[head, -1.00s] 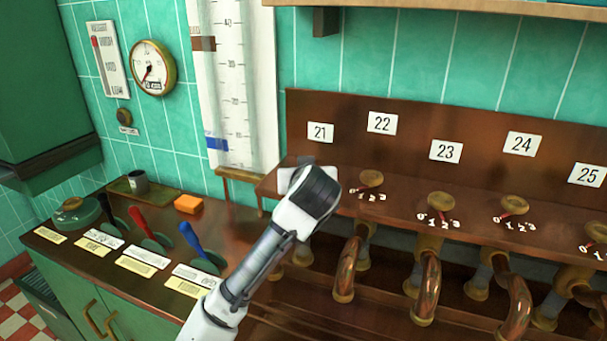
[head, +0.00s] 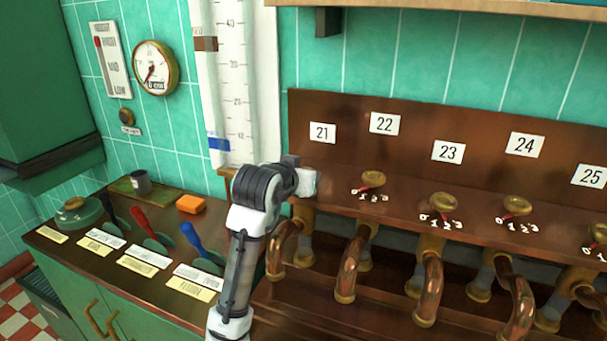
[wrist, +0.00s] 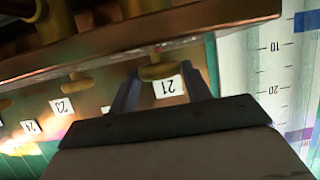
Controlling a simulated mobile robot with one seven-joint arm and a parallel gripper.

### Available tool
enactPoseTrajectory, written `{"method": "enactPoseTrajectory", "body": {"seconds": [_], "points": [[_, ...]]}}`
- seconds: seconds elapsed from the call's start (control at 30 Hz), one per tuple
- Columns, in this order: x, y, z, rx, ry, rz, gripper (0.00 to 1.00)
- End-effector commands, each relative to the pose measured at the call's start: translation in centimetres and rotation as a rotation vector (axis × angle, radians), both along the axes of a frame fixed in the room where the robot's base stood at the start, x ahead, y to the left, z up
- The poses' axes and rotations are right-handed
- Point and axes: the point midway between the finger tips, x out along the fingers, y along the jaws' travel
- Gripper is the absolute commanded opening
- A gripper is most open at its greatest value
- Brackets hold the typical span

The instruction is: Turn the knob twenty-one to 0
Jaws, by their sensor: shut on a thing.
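Knob twenty-one (wrist: 161,71) is a brass knob; in the wrist view it sits between the two fingers of my gripper (wrist: 165,76), beside the white label 21 (wrist: 168,87), which appears upside down. My gripper is shut on the knob. In the head view, my gripper (head: 303,180) is at the left end of the brown shelf, below label 21 (head: 322,132). There my wrist hides the knob, its pointer and its number marks, so I cannot tell its setting.
Knob 22 (head: 373,180) stands just right of my gripper, then knob 23 (head: 441,203) and knob 24 (head: 517,205). Copper pipes (head: 349,268) hang below the shelf. A wall gauge (head: 155,67) hangs behind.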

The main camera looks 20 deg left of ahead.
Motion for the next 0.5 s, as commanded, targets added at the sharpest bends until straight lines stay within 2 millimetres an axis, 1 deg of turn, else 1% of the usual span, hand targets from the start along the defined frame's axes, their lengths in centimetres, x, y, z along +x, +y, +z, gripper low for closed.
{"method": "enactPoseTrajectory", "body": {"seconds": [0.3,0.5], "points": [[0.16,0.7,0.06,-0.004,0.002,-0.294,0.25],[0.31,0.99,0.06,-0.002,0.002,-0.445,0.25]]}}
